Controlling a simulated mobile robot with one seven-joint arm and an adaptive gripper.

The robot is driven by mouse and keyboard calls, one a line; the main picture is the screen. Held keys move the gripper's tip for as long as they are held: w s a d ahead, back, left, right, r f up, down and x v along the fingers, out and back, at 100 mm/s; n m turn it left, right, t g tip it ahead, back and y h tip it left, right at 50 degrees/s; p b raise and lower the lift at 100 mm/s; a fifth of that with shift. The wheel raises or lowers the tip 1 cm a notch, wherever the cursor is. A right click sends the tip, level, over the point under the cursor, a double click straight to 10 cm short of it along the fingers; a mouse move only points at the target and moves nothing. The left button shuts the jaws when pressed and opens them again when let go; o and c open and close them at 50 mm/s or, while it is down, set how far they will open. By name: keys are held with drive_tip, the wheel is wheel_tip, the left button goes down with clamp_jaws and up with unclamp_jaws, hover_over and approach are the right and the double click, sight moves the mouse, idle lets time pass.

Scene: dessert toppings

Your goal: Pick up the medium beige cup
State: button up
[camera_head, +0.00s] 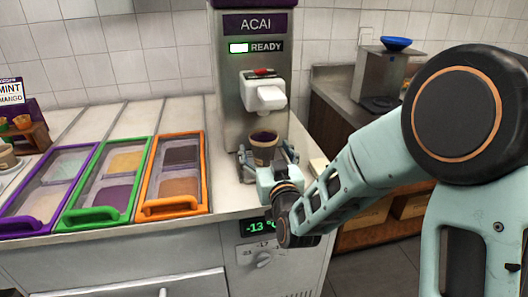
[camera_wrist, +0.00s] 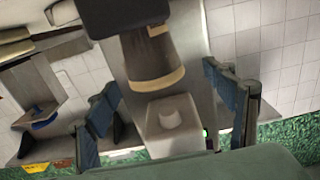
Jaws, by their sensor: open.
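The beige cup (camera_head: 263,148) stands under the dispensing spout of the acai machine, with dark purple inside its rim. My gripper (camera_head: 267,160) is at the front of the machine, its fingers spread to either side of the cup. In the wrist view, which is upside down, the cup (camera_wrist: 152,62) has a brown body and a lighter rim. It shows between the two open fingers of my gripper (camera_wrist: 160,80), with a visible gap on each side. I cannot tell how deep between the fingers it sits.
The acai machine (camera_head: 229,90) reads READY, with a white spout (camera_head: 265,95) above the cup. Purple (camera_head: 47,190), green (camera_head: 108,180) and orange (camera_head: 174,175) framed topping bins lie to the left. A blue bowl (camera_head: 396,43) sits on another machine at the back right.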

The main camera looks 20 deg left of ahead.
sight(261, 130)
drive_tip(key=x, duration=0.4)
drive_tip(key=shift+w+d+r, duration=0.2)
drive_tip(key=shift+w+r, duration=0.1)
drive_tip(key=shift+w, duration=0.1)
drive_tip(key=shift+w+a, duration=0.25)
drive_tip(key=shift+w, duration=0.25)
drive_tip(key=shift+c, duration=0.5)
drive_tip(key=c, duration=1.5)
drive_tip(key=shift+o, duration=0.2)
drive_tip(key=shift+r, duration=0.1)
